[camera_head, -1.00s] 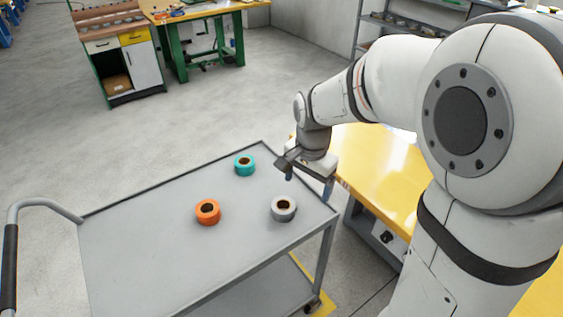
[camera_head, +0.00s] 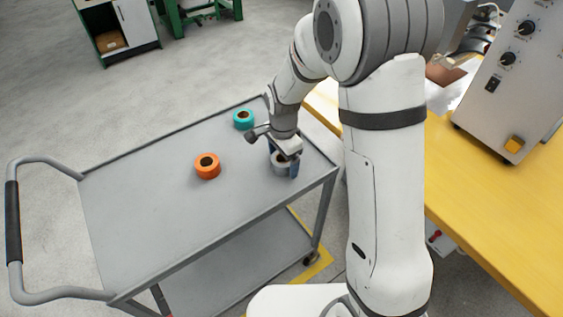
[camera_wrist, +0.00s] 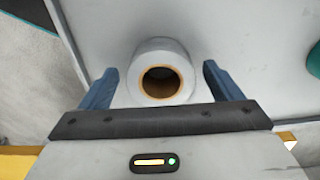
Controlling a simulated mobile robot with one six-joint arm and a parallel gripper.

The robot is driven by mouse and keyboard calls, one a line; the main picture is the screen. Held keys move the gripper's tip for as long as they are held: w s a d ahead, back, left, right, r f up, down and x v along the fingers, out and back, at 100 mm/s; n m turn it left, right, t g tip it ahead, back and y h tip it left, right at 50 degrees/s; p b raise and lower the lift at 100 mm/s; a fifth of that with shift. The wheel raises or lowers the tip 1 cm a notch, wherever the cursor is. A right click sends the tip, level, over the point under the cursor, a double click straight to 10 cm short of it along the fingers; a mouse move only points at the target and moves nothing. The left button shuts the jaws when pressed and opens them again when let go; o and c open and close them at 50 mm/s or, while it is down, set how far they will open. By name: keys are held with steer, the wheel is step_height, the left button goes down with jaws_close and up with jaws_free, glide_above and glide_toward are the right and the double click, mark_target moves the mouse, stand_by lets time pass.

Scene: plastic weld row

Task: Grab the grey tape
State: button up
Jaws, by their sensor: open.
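The grey tape (camera_head: 280,164) is a roll with a brown core, lying flat on the grey cart top near its right end. In the wrist view the grey tape (camera_wrist: 160,58) sits between the two blue fingers, with a small gap on each side. My gripper (camera_head: 284,168) is open and reaches down over the roll from above; it also shows in the wrist view (camera_wrist: 160,82). In the head view the gripper hides part of the roll. I cannot tell exactly how low the fingertips are relative to the cart top.
An orange tape (camera_head: 207,166) lies left of the gripper and a teal tape (camera_head: 243,119) lies behind it. The cart (camera_head: 140,210) has a raised rim. A yellow table (camera_head: 480,210) with a grey control box (camera_head: 512,75) stands to the right.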

steer(key=shift+f, duration=0.15)
steer(key=c, duration=1.1)
steer(key=shift+c, duration=0.2)
